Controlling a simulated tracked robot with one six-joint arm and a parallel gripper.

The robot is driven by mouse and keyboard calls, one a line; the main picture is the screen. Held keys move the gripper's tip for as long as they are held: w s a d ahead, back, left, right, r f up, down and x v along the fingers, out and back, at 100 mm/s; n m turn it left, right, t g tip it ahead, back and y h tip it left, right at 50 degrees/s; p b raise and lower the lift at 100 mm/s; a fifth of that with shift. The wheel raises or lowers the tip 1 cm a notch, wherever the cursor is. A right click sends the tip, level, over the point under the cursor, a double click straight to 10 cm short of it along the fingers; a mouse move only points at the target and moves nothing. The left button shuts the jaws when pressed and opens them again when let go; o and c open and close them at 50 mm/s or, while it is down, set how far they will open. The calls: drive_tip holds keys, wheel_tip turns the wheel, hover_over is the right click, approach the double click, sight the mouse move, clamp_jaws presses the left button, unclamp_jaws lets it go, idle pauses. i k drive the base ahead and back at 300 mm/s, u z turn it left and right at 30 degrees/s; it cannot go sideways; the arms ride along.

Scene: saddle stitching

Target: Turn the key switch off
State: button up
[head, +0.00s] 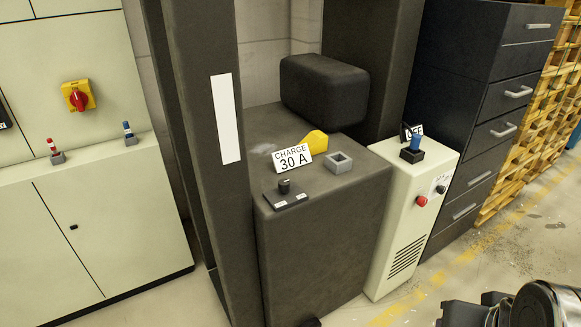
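No part is clearly marked as the key switch, and the lettering is too small to read. One candidate is a black knob (284,186) on a dark plate with two small white labels, at the front of the dark bench. Another is a small black knob (441,189) on the front of the pale cabinet, right of a red button (421,201). I cannot tell the turned position of either. Parts of my own arm show at the bottom right corner, well apart from both knobs. My gripper's fingertips are not visible.
A "CHARGE 30 A" sign (292,159), a yellow piece (316,140) and a grey square holder (338,162) are on the bench. A blue-topped piece (415,142) stands in a black holder on the pale cabinet (386,240). A dark post (205,190) rises left. Floor at right is open.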

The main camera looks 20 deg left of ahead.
sight(284, 184)
drive_tip(key=i, duration=0.65)
drive_tip(key=u, duration=2.75)
drive_tip(key=i, duration=0.5)
drive_tip(key=z, duration=0.05)
